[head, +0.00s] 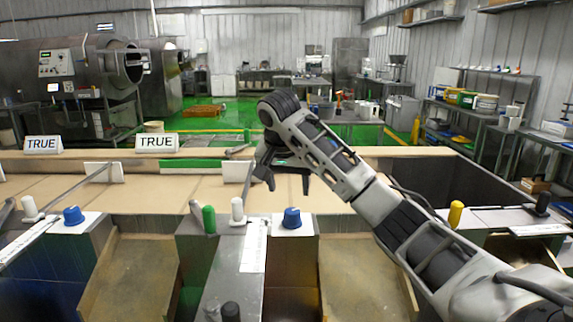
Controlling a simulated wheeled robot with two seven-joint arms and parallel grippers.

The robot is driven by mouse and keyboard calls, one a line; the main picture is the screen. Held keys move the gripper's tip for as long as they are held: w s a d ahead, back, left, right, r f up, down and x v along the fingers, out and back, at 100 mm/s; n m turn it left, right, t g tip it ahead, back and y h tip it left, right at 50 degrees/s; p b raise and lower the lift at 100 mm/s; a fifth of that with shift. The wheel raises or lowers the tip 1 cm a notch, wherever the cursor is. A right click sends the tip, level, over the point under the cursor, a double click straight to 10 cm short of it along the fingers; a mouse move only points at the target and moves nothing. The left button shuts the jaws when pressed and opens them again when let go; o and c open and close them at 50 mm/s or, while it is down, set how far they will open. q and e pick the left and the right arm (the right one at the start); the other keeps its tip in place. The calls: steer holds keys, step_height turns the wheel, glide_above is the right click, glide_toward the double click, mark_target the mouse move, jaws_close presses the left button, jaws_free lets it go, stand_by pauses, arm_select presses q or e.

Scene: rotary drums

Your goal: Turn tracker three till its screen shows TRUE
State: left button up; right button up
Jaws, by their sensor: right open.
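Two white signs reading TRUE stand on the back ledge: one at far left (42,144) and one left of centre (157,142). No third sign shows; my right arm covers part of the ledge to the right. I cannot tell which control is tracker three. A blue knob (292,218) sits on a white plate at centre, and another blue knob (73,215) sits at left. My right gripper (288,184) is open and empty, pointing down, and appears above and behind the centre blue knob, apart from it. My left gripper is not in view.
Beside the knobs stand a white knob (237,209), a green handle (209,219) and another white knob (30,207). A yellow handle (455,214) is at right. Open chutes (130,277) lie in front. A flat tan surface (150,194) stretches behind the controls.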

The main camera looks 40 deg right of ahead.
steer(key=v, duration=0.6)
steer(key=shift+s, duration=0.1)
stand_by(0.6)
